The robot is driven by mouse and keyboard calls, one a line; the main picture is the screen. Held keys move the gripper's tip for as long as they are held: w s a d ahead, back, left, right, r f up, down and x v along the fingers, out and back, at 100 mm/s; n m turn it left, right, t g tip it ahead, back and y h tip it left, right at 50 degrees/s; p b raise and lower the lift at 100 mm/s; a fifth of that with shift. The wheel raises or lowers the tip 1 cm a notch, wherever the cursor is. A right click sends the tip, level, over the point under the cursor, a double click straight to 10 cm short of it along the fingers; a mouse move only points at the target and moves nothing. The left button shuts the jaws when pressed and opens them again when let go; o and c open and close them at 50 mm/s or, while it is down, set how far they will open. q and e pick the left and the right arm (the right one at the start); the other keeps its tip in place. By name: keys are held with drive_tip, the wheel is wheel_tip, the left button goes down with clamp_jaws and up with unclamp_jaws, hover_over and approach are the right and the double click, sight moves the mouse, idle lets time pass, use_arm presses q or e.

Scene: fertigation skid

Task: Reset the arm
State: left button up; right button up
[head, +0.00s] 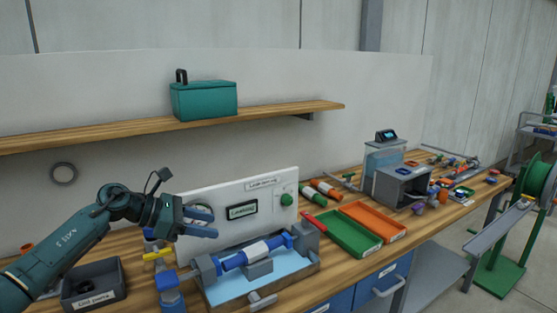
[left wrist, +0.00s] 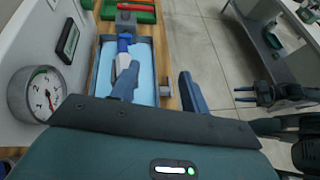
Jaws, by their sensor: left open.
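My left arm comes in from the left in the head view. Its left gripper (head: 208,222) is open and empty, held in front of the white panel (head: 290,179) and above the blue-and-white fixture on the bench. In the left wrist view the two blue-grey fingers of this left gripper (left wrist: 157,88) stand apart with nothing between them. At the right of that view is what looks like my right gripper (left wrist: 245,95), dark and small, over the floor. I cannot tell whether its fingers are apart. It is not in the head view.
On the wooden bench stand a blue tray (head: 232,290) with a blue-and-white cylinder (head: 257,249), a grey bin (head: 94,284), a green tray (head: 343,233) and an orange tray (head: 373,220). A round gauge (left wrist: 48,94) is close to the left wrist. A shelf (head: 120,132) holds a teal box (head: 204,101).

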use_arm(q)
drive_tip(key=s+d+n+t+h, duration=0.35)
drive_tip(key=d+n+t, duration=0.35)
drive_tip(key=d+n, duration=0.25)
drive_tip(key=s+a+f+n+t+y, duration=0.1)
drive_tip(key=s+a+f+n+y, duration=0.6)
drive_tip(key=n, duration=0.8)
drive_tip(key=s+a+f+n+t+y, duration=0.1)
drive_tip(key=s+a+f+n+y, duration=0.65)
drive_tip(key=n, duration=0.85)
drive_tip(key=s+d+f+n+g, duration=0.1)
drive_tip(key=s+f+n+g, duration=0.35)
drive_tip(key=s, duration=0.65)
drive_tip(key=s+f+n+g, duration=0.3)
drive_tip(key=s+g, duration=0.3)
drive_tip(key=s, duration=0.5)
drive_tip(key=w+d+f+t+h+b, duration=0.2)
drive_tip(key=w+d+f+t, duration=0.4)
drive_tip(key=f, duration=0.4)
drive_tip(key=shift+w+d+f+m+t+h+b, duration=0.3)
drive_tip(key=shift+w+m+t+b, duration=0.1)
drive_tip(key=shift+t+b, duration=0.45)
use_arm(e)
drive_tip(key=shift+s+a+f+y, duration=0.25)
drive_tip(key=shift+a+f+y, duration=0.05)
drive_tip(key=shift+a+f, duration=0.35)
